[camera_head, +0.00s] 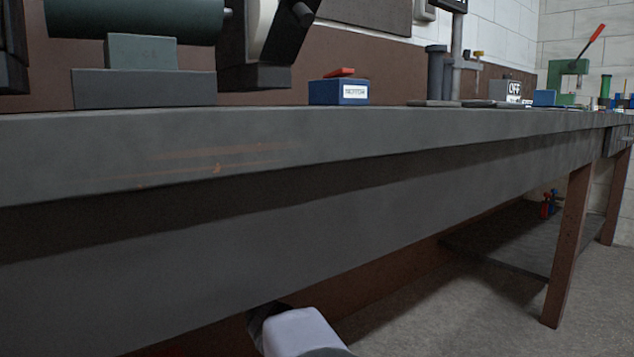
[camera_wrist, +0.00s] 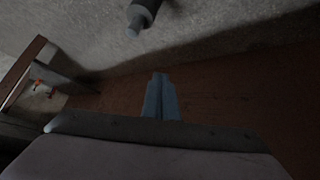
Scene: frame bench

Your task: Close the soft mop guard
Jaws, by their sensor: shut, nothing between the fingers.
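A polishing machine with a green motor body (camera_head: 135,18) stands on the bench at the upper left in the head view. A white disc, which looks like the soft mop, (camera_head: 262,16) shows at its right end, with a dark housing (camera_head: 236,50) beside it. The top of the machine is cut off, so I cannot tell how its guard stands. My gripper (camera_wrist: 160,78) is shut and empty in the wrist view, with its two fingers together. The head view shows only a pale part of my arm low down, below the bench front and well away from the machine.
The long grey bench (camera_head: 200,145) runs across the head view, with its front edge above my arm. A blue box with a red top (camera_head: 338,92) stands right of the machine. A wooden leg (camera_head: 568,250) and low shelf are at the right. A dark cylinder (camera_wrist: 146,12) shows in the wrist view.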

